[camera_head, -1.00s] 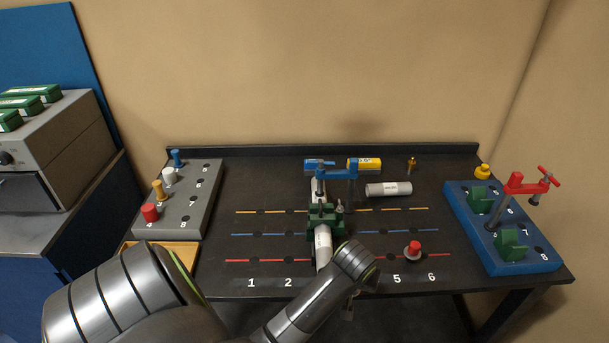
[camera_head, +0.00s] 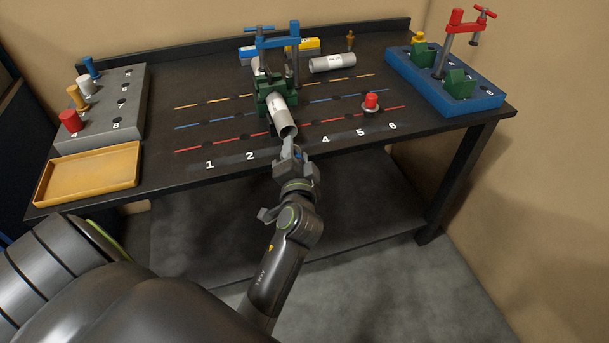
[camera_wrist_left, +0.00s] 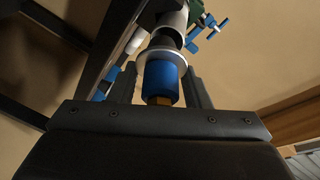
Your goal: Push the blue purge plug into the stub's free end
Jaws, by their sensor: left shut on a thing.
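The stub (camera_head: 281,112) is a pale grey tube held in a green clamp block (camera_head: 276,92). My left gripper (camera_head: 290,150) is just in front of that end. In the left wrist view its fingers (camera_wrist_left: 163,92) are shut on the blue purge plug (camera_wrist_left: 161,84), which has a pale flange. The stub (camera_wrist_left: 172,20) shows just beyond the flange, with a dark part between. I cannot tell whether the plug's tip is inside the stub. In the head view the plug is mostly hidden. My right gripper is out of view.
A blue clamp (camera_head: 275,42) stands over the green block. A red-topped plug (camera_head: 371,102) stands right of the stub. A loose tube (camera_head: 332,63) lies behind. A grey rack (camera_head: 118,120) and yellow tray (camera_head: 65,187) are left; a blue fixture (camera_head: 468,102) is right.

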